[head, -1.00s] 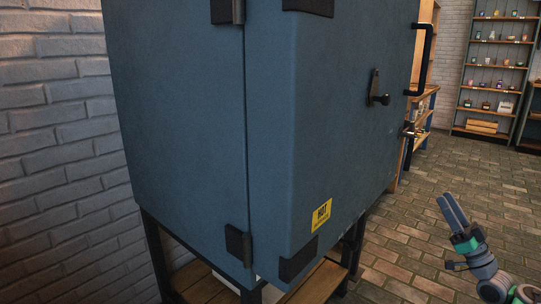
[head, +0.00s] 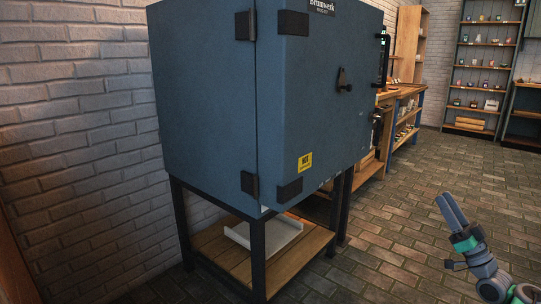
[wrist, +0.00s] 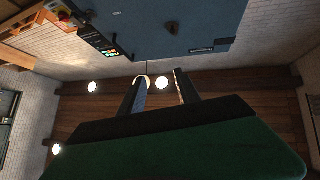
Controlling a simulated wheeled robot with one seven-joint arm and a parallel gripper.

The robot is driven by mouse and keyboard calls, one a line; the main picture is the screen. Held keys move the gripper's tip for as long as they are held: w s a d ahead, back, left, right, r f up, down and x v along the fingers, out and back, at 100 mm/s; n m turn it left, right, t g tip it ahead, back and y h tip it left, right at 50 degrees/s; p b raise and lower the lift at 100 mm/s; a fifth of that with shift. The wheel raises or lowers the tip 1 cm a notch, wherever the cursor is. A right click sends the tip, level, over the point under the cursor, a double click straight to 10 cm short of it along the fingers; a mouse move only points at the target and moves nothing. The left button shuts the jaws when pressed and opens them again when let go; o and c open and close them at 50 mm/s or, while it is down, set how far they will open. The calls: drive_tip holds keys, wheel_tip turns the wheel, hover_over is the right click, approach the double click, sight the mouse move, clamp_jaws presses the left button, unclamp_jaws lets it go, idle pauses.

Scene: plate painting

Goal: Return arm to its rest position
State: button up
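My gripper (head: 446,200) is raised at the lower right of the head view, with its grey fingers pointing up and to the left. It is apart from everything around it. In the wrist view the two fingers (wrist: 160,77) stand apart with nothing held between them. The wrist view looks up toward a wooden ceiling with round lamps. The rest of my arm bends down out of the head view's lower right corner.
A big blue kiln (head: 210,100) with a shut door and yellow hot label (head: 305,162) stands on a black-legged stand with a wooden shelf (head: 276,264). Behind it are a wooden workbench (head: 402,93) and stocked shelves (head: 484,85). The brick floor (head: 400,200) between is clear.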

drive_tip(key=w+a+r+m+g+h+p, duration=0.1)
drive_tip(key=w+a+r+h+p, duration=0.1)
drive_tip(key=w+a+r+p, duration=0.4)
drive_tip(key=w+a+r+m+g+h+p, duration=0.15)
drive_tip(key=w+r+p, duration=0.25)
drive_tip(key=w+r, duration=0.5)
drive_tip(key=w+a+r+g+h+p, duration=0.2)
drive_tip(key=a+r+g+h+p, duration=0.3)
drive_tip(key=a+r+p, duration=0.8)
drive_tip(key=s+a+g+h+p, duration=0.1)
drive_tip(key=s+a+g+p, duration=0.2)
drive_tip(key=s+a+p, duration=0.45)
drive_tip(key=s+a+g+h+p, duration=0.25)
drive_tip(key=s+a, duration=0.25)
drive_tip(key=s, duration=0.6)
drive_tip(key=s+a+f+g+p, duration=0.1)
drive_tip(key=s+f+g+p, duration=0.1)
drive_tip(key=s, duration=1.2)
drive_tip(key=s+a+f+m+g+h+p, duration=0.1)
drive_tip(key=s+g+p, duration=0.3)
drive_tip(key=s, duration=1)
drive_tip(key=f+p, duration=0.1)
drive_tip(key=p, duration=0.1)
drive_tip(key=shift+f+g+p, duration=0.3)
drive_tip(key=shift+g, duration=0.1)
